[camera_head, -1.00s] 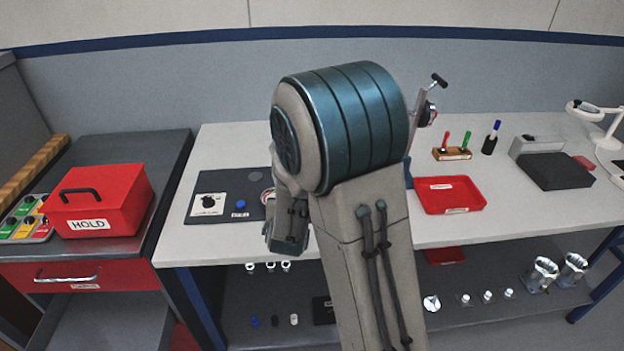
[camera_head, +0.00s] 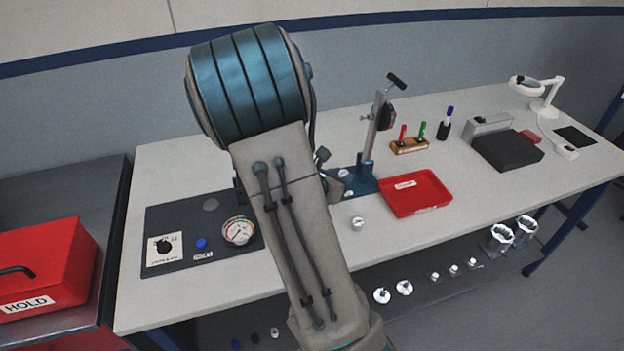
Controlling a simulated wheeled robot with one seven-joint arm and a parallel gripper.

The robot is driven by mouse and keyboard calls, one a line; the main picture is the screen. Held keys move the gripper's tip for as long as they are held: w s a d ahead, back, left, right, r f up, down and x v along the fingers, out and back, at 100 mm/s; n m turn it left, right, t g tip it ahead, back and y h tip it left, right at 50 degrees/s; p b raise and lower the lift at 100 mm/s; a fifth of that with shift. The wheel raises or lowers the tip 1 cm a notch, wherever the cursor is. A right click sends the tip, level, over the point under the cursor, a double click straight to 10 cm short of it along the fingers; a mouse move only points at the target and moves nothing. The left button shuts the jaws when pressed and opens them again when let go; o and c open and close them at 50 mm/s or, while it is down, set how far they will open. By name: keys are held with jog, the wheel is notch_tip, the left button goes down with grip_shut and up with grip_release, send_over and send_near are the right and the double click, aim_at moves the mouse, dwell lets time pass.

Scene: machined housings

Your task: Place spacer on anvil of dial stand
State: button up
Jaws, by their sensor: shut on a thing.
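The dial stand stands near the middle of the table, with a blue base (camera_head: 364,182), a tilted-looking grey column (camera_head: 374,130) and a dark dial indicator (camera_head: 387,116). The left part of its base, with pale round spots, is partly covered by my arm. My gripper (camera_head: 334,188) shows only as a small grey part at the right edge of my forearm, beside the stand's base. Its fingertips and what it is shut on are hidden. A small silver round piece (camera_head: 357,223) lies on the table in front of the stand; I cannot tell whether it is a spacer.
A red tray (camera_head: 418,207) lies close right of the stand. A dark mat (camera_head: 180,222) with a gauge (camera_head: 238,231) lies left. The table's front right is clear.

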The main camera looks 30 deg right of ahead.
jog(key=w+f, duration=0.2)
jog(key=w, duration=0.1)
jog(key=w+f+p, duration=0.1)
jog(key=w+f, duration=0.1)
jog(key=w, duration=0.1)
jog(key=w+a+f+p, duration=0.1)
jog(key=w+f, duration=0.1)
jog(key=w, duration=0.1)
jog(key=shift+w+a, duration=0.1)
jog(key=shift+w, duration=0.3)
jog(key=shift+f+p, duration=0.45)
jog(key=shift+f, duration=1.5)
jog(key=shift+f, duration=0.1)
jog(key=shift+f, duration=0.15)
jog(key=o, duration=1)
